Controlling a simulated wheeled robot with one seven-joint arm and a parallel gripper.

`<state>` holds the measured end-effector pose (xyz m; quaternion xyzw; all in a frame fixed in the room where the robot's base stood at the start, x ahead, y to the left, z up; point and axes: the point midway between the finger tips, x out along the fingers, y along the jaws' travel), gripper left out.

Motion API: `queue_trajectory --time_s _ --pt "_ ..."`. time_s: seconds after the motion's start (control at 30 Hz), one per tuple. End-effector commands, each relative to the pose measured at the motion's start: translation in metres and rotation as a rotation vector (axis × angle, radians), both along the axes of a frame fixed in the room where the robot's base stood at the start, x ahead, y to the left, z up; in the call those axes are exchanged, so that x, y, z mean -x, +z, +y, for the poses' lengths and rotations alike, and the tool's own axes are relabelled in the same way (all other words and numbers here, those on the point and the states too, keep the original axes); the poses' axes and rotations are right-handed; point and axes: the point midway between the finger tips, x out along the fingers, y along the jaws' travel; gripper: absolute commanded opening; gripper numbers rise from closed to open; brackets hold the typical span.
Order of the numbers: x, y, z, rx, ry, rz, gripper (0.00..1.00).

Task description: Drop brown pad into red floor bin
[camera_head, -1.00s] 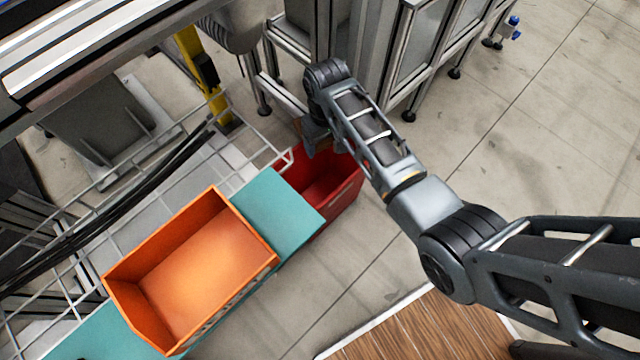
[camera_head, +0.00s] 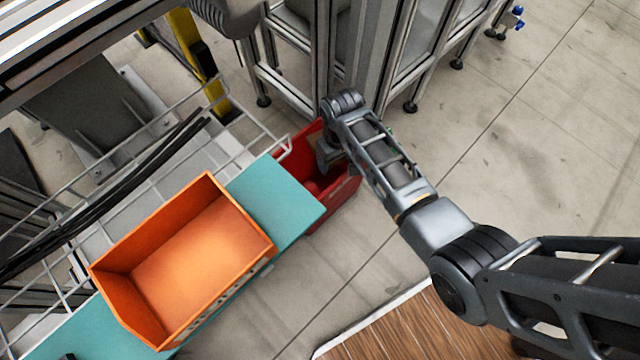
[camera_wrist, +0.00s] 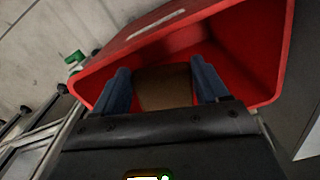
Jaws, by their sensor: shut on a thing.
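The red floor bin (camera_head: 342,192) stands on the floor beyond the teal surface, partly hidden by that surface and my arm. In the wrist view the red bin (camera_wrist: 264,50) opens right in front of my gripper. My gripper (camera_wrist: 166,80) is shut on the brown pad (camera_wrist: 165,88), which sits between the two blue-grey fingers. The fingers and pad are at the bin's mouth, with red walls around them. In the head view my gripper (camera_head: 325,158) reaches down into the bin, and its fingertips and the pad are hard to make out.
An orange bin (camera_head: 188,262) stands on the teal surface (camera_head: 275,200) left of the red bin. A wire rack (camera_head: 255,140) and metal frame posts (camera_head: 350,50) stand close behind. A wooden board (camera_head: 430,335) lies at the front. Floor to the right is open.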

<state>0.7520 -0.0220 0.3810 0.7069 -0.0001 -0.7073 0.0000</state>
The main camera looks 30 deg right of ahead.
Motion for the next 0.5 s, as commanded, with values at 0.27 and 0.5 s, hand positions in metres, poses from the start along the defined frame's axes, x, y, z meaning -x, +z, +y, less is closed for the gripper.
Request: queue_trajectory --time_s 0.27,0.5 --pt "-0.0002 -0.0060 0.0000 0.000 0.000 -0.001 0.43" --pt "-0.0002 -0.0059 0.0000 0.000 0.000 0.000 0.87"
